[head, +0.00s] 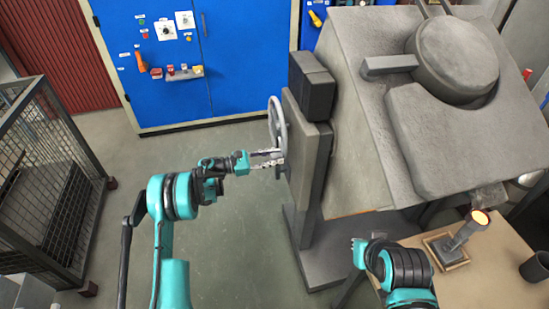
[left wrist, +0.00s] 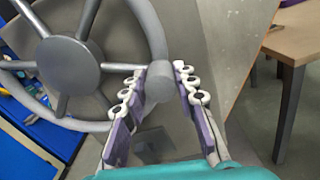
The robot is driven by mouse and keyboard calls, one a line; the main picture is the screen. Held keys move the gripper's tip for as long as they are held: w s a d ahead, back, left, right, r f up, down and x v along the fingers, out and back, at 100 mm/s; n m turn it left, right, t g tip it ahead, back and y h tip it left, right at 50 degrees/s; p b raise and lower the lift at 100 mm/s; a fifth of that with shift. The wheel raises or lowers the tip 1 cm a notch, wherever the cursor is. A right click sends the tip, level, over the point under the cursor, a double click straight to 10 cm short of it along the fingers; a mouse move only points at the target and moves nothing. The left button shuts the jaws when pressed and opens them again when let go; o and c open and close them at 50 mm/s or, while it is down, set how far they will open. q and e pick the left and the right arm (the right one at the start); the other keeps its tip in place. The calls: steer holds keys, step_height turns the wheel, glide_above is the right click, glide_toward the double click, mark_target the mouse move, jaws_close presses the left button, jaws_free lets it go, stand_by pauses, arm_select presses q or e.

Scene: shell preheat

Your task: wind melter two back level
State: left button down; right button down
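The melter (head: 365,120) is a big grey block with a round lid (head: 455,62); it looks tilted in the head view. Its grey handwheel (head: 275,122) is on its left side, seen nearly edge-on. In the left wrist view the wheel's hub (left wrist: 68,66) and spokes show at upper left. A short round handle (left wrist: 158,80) on the rim sits between the fingers of my left gripper (left wrist: 160,82), which look closed against it. The left gripper also shows in the head view (head: 268,159). My right gripper (head: 358,250) is low in the head view, away from the wheel; its fingers are unclear.
A wire cage (head: 45,180) stands at left. A blue cabinet (head: 240,60) is behind. The floor between cage and melter is clear.

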mark_target(283, 144)
arm_select(q)
steer(key=shift+s+d, duration=0.1)
steer(key=shift+s, duration=0.05)
stand_by(0.3)
steer(key=shift+s+d+r+n+p, duration=0.1)
steer(key=shift+s+r+n+p, duration=0.1)
steer(key=shift+r+n, duration=0.65)
steer(key=shift+s+d+r+n+p, duration=0.1)
steer(key=shift+s+r+n+p, duration=0.1)
steer(key=shift+r+n, duration=0.65)
steer(key=shift+r+n+p, duration=0.4)
steer(key=shift+r+n, duration=1.4)
steer(key=shift+r, duration=0.05)
steer(key=c, duration=1.3)
jaws_free()
steer(key=shift+o, duration=0.4)
steer(key=shift+d, duration=0.1)
steer(key=v, duration=1.2)
steer(key=shift+w, duration=0.1)
